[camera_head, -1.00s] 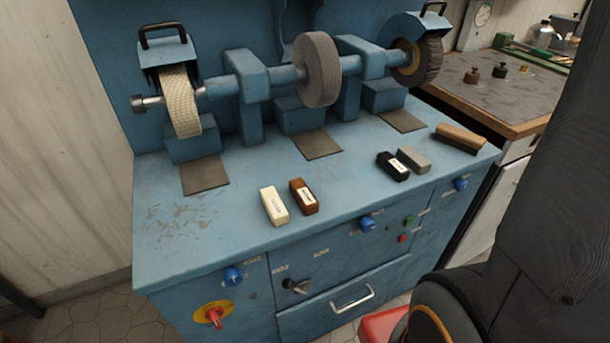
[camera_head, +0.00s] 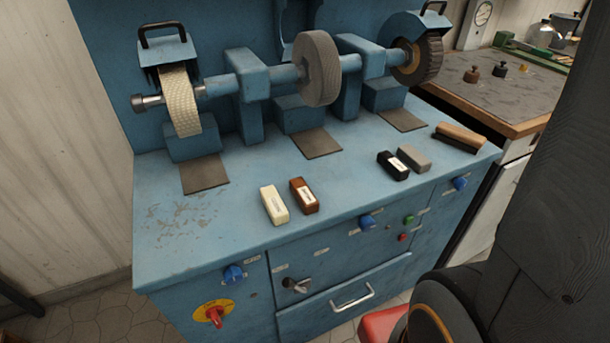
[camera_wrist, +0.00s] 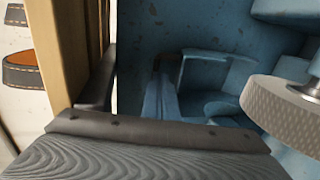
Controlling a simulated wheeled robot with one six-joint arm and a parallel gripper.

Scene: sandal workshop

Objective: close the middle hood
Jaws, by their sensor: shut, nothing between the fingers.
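The blue machine's middle grinding wheel (camera_head: 318,69) is uncovered at its front. Part of a blue raised hood (camera_head: 296,22) shows behind and above it, cut off by the top edge of the head view. In the wrist view a blue hollow hood shape (camera_wrist: 212,72) stands left of the grey wheel (camera_wrist: 285,108). My gripper (camera_wrist: 160,127) fills the bottom of the wrist view as a dark ridged body, shut and empty; its fingertips are not clearly seen. It is outside the head view. Contact with the hood cannot be told.
The left hood (camera_head: 166,50) and right hood (camera_head: 418,24) have black handles and sit over their wheels. Several polishing bars, such as the brown one (camera_head: 304,196), lie on the machine's top (camera_head: 245,215). A workbench (camera_head: 485,95) stands at right, partly behind my dark arm.

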